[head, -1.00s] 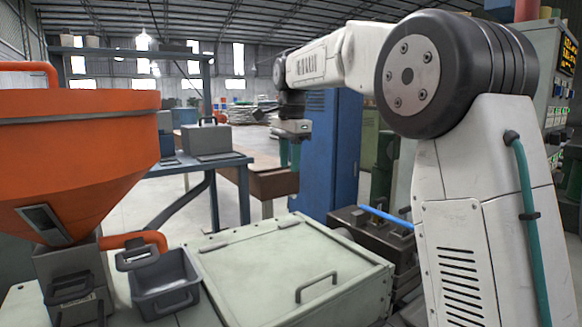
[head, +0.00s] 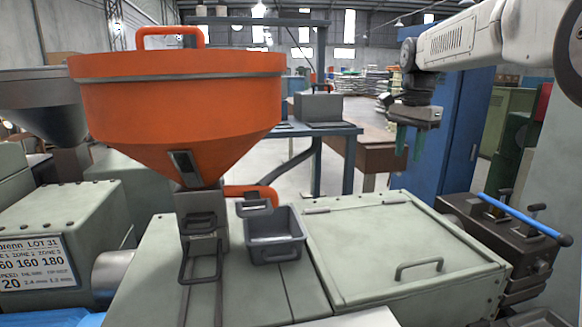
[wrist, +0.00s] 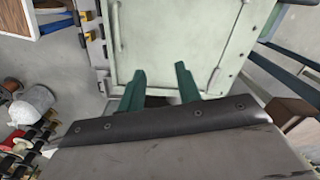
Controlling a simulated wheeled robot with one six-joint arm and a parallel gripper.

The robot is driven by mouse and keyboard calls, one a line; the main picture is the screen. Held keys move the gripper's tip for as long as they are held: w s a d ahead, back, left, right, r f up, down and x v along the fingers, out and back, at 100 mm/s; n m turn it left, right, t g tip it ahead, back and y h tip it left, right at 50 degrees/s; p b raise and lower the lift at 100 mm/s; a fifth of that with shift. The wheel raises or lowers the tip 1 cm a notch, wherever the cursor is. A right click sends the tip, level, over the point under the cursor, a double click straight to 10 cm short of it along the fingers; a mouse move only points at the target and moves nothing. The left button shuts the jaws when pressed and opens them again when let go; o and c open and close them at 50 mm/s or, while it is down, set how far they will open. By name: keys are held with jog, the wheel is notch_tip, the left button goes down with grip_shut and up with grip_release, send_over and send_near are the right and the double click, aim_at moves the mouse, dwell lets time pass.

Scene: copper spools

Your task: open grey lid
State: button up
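A grey hopper (head: 35,98) with a flat grey top (head: 32,73) is cut off by the left edge of the head view, behind the orange hopper. Its top looks closed. A pale grey-green flat lid (head: 395,245) with a bar handle (head: 419,268) lies closed on the machine's box at the front right. My gripper (head: 411,142) hangs in the air beyond that lid, in front of the blue cabinet, touching nothing. In the wrist view its two teal fingers (wrist: 161,86) are apart and empty. A pale panel (wrist: 170,35) lies past the fingertips.
The orange hopper (head: 175,110) stands tall at centre left. A small open grey bin (head: 275,252) is beside its base. A dark block with a blue rod (head: 525,215) is at the right. The blue cabinet (head: 455,140) stands behind my gripper.

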jog(key=s+a+f+n, duration=0.1)
jog(key=s+f+n, duration=0.3)
jog(key=s, duration=0.9)
jog(key=s+a+f+n, duration=0.1)
jog(key=s+f+n, duration=0.3)
jog(key=s, duration=0.9)
jog(key=s+a+f+n, duration=0.1)
jog(key=s+f+n, duration=0.3)
jog(key=s, duration=0.9)
jog(key=shift+s+a+f+t, duration=0.15)
jog(key=shift+s+f+t, duration=0.25)
jog(key=shift+f, duration=0.05)
jog(key=shift+r, duration=0.35)
grip_shut()
